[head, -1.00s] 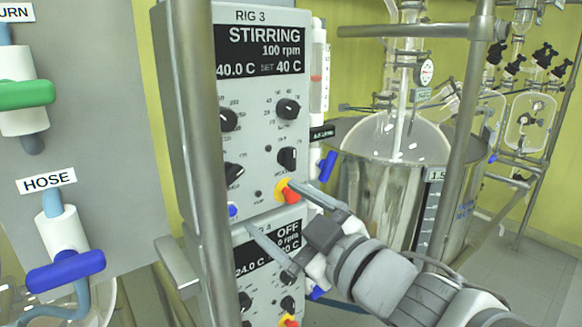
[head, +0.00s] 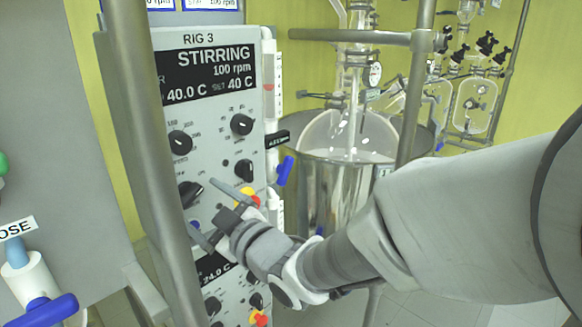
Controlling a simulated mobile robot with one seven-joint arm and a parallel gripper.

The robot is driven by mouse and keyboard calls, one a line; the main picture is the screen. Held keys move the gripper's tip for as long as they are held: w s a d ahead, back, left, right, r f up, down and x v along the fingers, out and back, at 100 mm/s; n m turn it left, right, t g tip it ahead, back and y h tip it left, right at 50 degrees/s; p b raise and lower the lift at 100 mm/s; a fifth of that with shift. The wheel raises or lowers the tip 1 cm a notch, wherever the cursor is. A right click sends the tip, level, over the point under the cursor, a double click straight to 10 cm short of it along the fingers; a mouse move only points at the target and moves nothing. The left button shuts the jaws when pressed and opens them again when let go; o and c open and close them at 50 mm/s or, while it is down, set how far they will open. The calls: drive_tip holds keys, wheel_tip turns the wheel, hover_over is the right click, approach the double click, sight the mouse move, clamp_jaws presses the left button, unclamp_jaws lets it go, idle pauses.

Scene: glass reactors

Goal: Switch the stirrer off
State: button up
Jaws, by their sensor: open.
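The RIG 3 control panel (head: 222,150) stands upright left of centre in the head view. Its black display (head: 211,76) reads STIRRING, 100 rpm, 40.0 C, set 40 C. It carries an upper left black knob marked speed (head: 180,143), a lower left black knob (head: 190,193), two right-hand black knobs (head: 241,124) and a red-and-yellow button (head: 247,197). My gripper (head: 203,206) is open and empty in front of the lower panel, its fingertips just right of and below the lower left knob. I cannot tell whether they touch the panel. My gripper partly hides the red-and-yellow button.
A second panel (head: 225,290) sits directly below, showing 24.0 C. A metal post (head: 150,150) runs along the panel's left side. A blue-handled valve (head: 285,170) is at its right edge. A steel vessel (head: 330,185) with glassware stands behind, near another post (head: 412,120).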

sight(193, 197)
drive_tip(key=shift+x, duration=1.65)
drive_tip(key=c, duration=1.4)
